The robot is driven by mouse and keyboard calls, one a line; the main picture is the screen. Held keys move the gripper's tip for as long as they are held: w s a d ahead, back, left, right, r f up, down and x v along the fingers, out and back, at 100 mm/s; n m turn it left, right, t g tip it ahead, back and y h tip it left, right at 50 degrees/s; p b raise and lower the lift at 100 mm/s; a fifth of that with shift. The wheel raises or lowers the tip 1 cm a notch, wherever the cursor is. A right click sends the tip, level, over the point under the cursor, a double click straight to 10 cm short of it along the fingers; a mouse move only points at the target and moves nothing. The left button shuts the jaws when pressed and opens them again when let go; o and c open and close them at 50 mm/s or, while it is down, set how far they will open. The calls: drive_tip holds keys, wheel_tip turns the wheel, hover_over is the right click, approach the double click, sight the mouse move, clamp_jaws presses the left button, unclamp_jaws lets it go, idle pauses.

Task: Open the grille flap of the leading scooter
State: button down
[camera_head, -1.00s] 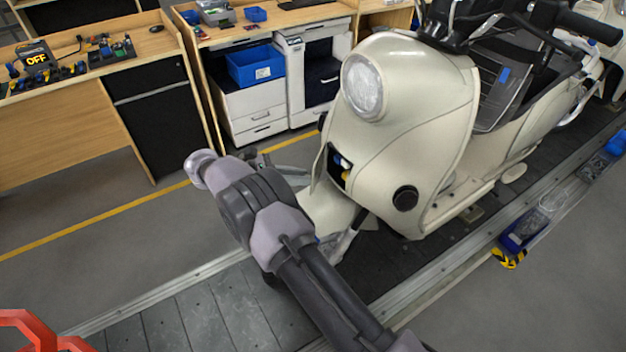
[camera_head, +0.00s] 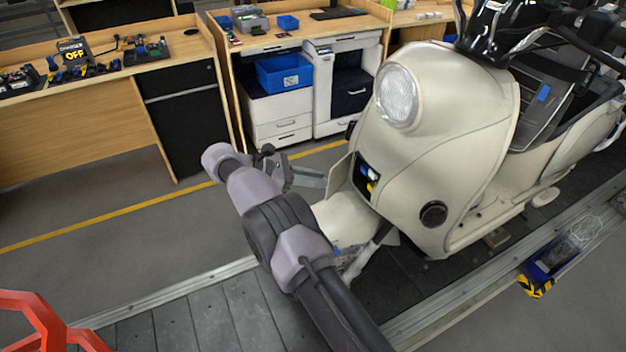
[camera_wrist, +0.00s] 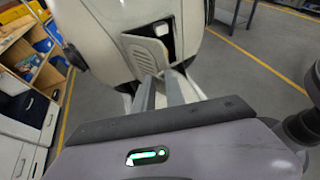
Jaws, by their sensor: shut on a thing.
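The leading scooter (camera_head: 440,150) is cream, with a round headlight. In its front shield is a dark opening (camera_head: 367,178) with blue, white and yellow parts inside. The grille flap (camera_head: 340,176) stands swung out on the left side of this opening. In the wrist view the slotted flap (camera_wrist: 147,56) shows face-on, with the dark opening (camera_wrist: 165,29) beside and above it. My gripper (camera_head: 322,180) comes from the left and is shut on the flap's outer edge. In the wrist view its fingers (camera_wrist: 160,92) meet the flap's lower edge; the exact contact is partly hidden.
The front mudguard (camera_head: 345,218) lies just below my gripper. The scooter stands on a slat conveyor (camera_head: 215,318). Wooden desks (camera_head: 85,125) and white cabinets (camera_head: 280,115) stand behind a grey floor strip with a yellow line. A red frame (camera_head: 35,318) is at lower left.

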sight(336, 168)
drive_tip(key=c, duration=1.6)
unclamp_jaws()
drive_tip(key=shift+w+d+r, duration=0.1)
drive_tip(key=shift+w+d, duration=0.25)
drive_tip(key=shift+d, duration=0.05)
drive_tip(key=shift+o, duration=1.4)
drive_tip(key=shift+w+d, duration=0.2)
drive_tip(key=shift+d, duration=0.05)
drive_tip(key=shift+s+a, duration=0.1)
wheel_tip(336, 168, up, 4)
drive_tip(key=shift+f+p, duration=0.1)
drive_tip(key=shift+p, duration=0.6)
drive_tip(key=s+d+p, duration=0.2)
drive_tip(key=s, duration=1.4)
drive_tip(key=shift+d+r, duration=0.35)
drive_tip(key=shift+r, duration=0.1)
